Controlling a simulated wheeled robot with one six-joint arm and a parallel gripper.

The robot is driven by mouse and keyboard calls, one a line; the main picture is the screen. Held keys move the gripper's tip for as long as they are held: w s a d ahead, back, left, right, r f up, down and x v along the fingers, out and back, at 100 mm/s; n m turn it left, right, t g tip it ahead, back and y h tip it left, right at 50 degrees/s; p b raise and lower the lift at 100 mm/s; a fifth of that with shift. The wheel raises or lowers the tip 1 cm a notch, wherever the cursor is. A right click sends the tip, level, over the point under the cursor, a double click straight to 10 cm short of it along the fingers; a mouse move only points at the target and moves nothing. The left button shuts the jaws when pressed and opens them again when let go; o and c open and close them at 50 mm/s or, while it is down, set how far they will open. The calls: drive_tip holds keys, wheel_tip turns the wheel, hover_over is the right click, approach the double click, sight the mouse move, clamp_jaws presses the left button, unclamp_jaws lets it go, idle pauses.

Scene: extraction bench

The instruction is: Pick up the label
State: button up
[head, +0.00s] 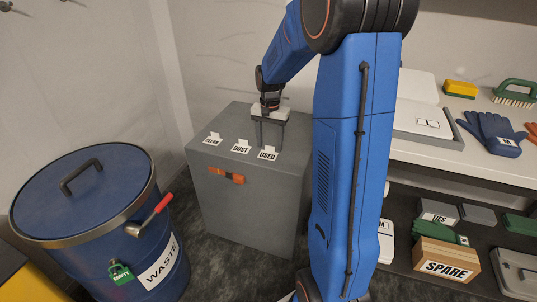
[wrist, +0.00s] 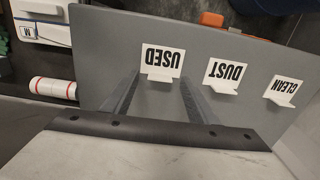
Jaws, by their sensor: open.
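My gripper (head: 269,147) is open over the box's top, right behind the USED card. In the wrist view its two grey fingers (wrist: 156,84) reach toward the USED card, one to each side of its foot. I cannot tell whether they touch it. The task line does not say which label.
A blue waste bin (head: 82,195) with a lid and a red handle stands left of the box. At right, a bench holds a grey tray (head: 450,140), a blue glove (head: 492,135) and a green brush (head: 515,93). A SPARE carton (head: 447,261) sits on the shelf below.

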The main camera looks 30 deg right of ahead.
drive_tip(key=shift+f, duration=0.15)
drive_tip(key=c, duration=1.1)
